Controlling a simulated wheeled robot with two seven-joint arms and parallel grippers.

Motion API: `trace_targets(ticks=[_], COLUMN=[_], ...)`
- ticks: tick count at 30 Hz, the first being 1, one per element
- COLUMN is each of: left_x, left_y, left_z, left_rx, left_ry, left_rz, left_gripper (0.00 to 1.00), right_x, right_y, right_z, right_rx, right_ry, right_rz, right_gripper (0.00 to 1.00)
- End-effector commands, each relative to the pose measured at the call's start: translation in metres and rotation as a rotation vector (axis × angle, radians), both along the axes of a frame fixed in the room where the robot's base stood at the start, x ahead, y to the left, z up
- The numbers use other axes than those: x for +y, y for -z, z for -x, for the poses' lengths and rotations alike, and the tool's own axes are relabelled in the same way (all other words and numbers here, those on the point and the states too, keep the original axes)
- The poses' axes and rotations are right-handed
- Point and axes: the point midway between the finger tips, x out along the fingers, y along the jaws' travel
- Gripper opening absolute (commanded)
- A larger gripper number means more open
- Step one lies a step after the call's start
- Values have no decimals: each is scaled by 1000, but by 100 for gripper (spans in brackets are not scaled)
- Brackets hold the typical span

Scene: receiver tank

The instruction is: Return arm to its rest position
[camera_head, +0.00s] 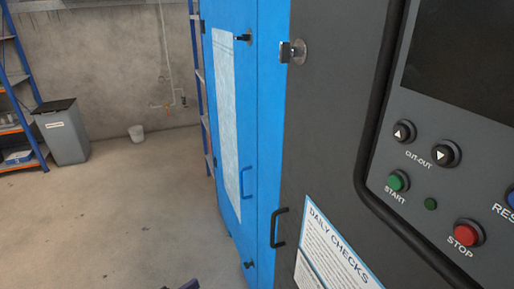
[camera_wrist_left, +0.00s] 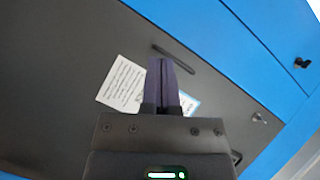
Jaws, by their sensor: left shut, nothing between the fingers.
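My left gripper (camera_wrist_left: 166,68) shows in the wrist view with its two dark purple fingers together and nothing between them. It points toward the dark grey cabinet front (camera_wrist_left: 60,60), with a black handle (camera_wrist_left: 174,58) and a printed sheet (camera_wrist_left: 122,83) beyond the fingers. In the head view only a small dark piece of the left gripper (camera_head: 182,286) shows at the bottom edge, left of the cabinets. The gap between fingers and panel cannot be judged. My right gripper is in neither view.
In the head view, a blue cabinet (camera_head: 272,100) adjoins the dark cabinet (camera_head: 330,110), with a black handle (camera_head: 278,227), a latch key (camera_head: 291,51) and a daily checks sheet (camera_head: 335,260). A control panel with a red stop button (camera_head: 467,232) is right.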

Motion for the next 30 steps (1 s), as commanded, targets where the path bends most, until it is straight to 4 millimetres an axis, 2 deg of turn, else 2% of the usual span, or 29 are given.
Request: trace_targets(ticks=[1,2,3,5,6,7,8,9,12,15,18,20,30], left_x=[14,24,34,46,52,55,57,58,55,50,46,45,45], left_y=[37,63,94,134,157,172,184,197,215,218,217,216,217], left_z=[26,45,73,122,159,188,218,257,345,407,438,446,445], left_rx=[172,281,416,608,731,821,907,1015,1245,1400,1478,1496,1495], left_ry=[-148,-245,-365,-531,-635,-710,-784,-874,-1065,-1195,-1262,-1278,-1277], left_rz=[56,86,119,154,169,178,183,186,183,171,160,158,158], left_gripper=[0,0,0,0,0,0,0,0,0,0,0,0,0], right_x=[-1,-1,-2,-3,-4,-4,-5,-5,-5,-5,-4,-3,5], right_y=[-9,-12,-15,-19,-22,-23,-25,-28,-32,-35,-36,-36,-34], right_z=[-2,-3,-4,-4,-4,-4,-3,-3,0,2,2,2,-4], right_rx=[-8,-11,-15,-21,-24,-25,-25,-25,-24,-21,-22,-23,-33], right_ry=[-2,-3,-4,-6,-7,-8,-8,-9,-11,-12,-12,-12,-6], right_rz=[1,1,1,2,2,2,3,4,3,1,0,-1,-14], right_gripper=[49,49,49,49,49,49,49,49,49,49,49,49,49])
